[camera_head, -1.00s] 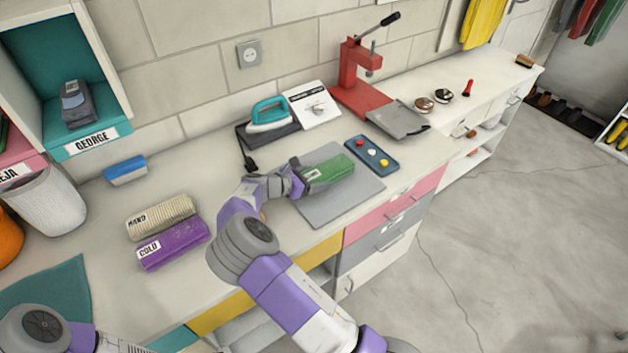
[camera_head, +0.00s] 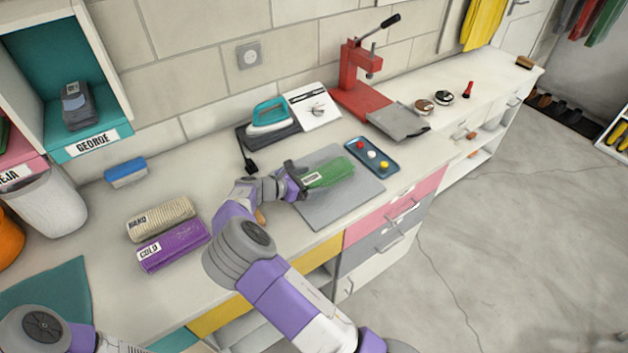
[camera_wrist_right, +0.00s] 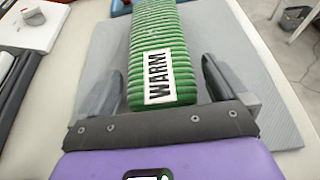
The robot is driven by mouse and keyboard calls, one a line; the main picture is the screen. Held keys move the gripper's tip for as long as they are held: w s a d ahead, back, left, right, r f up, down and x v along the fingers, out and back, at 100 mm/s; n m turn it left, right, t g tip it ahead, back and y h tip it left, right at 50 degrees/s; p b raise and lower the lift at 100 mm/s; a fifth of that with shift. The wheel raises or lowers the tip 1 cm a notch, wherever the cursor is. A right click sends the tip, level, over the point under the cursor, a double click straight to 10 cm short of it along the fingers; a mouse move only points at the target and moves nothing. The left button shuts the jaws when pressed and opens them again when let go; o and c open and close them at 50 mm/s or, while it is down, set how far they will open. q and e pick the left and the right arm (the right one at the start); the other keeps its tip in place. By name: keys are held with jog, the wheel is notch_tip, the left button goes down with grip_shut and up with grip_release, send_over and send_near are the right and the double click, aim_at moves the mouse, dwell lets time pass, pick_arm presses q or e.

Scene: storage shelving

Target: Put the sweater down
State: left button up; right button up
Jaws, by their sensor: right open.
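The green folded sweater (camera_head: 330,173) lies on the grey mat (camera_head: 346,206) on the counter. In the right wrist view the sweater (camera_wrist_right: 159,48) shows its ribbed surface and a white WARM label. My right gripper (camera_head: 297,181) is at the sweater's left end. In the wrist view the right gripper's fingers (camera_wrist_right: 160,88) stand apart on either side of the label end, with gaps between them and the sweater. My left arm shows only at the bottom left corner; its gripper is out of view.
A tan sweater (camera_head: 161,218) and a purple sweater (camera_head: 173,246) lie to the left. A red press (camera_head: 358,75) is farther back. A blue brush (camera_head: 126,172) lies near the wall.

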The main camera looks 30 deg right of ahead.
jog(key=p+v, duration=0.1)
jog(key=v, duration=0.8)
jog(key=shift+a+r, duration=0.1)
jog(key=shift+a, duration=0.15)
jog(key=shift+a+r, duration=0.1)
jog(key=shift+a, duration=0.2)
jog(key=shift+s, duration=0.1)
